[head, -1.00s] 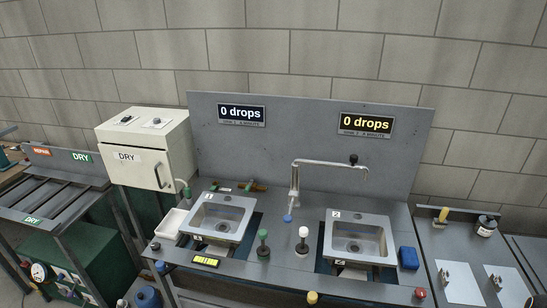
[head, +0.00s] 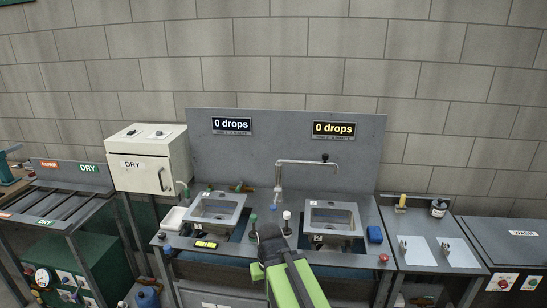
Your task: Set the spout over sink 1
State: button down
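The metal spout (head: 305,162) rises from the counter between the two sinks. Its horizontal arm points right, with its tip above the back of the right sink (head: 312,221) and a dark knob (head: 324,157) near its end. The left sink (head: 212,219), below the left "0 drops" display, appears to be sink 1; its label is too small to read surely. My gripper (head: 267,232) is at the end of my green and black arm, in front of the counter between the sinks, apart from the spout. Its fingers cannot be made out.
White (head: 287,222) and green (head: 253,226) upright knobs stand between the sinks, close to my arm. A white DRY cabinet (head: 148,160) stands left. The grey back panel (head: 285,133) rises behind the spout.

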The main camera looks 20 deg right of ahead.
aim_at(325, 156)
jog(key=u, duration=0.05)
jog(key=i, duration=1)
jog(key=u, duration=0.1)
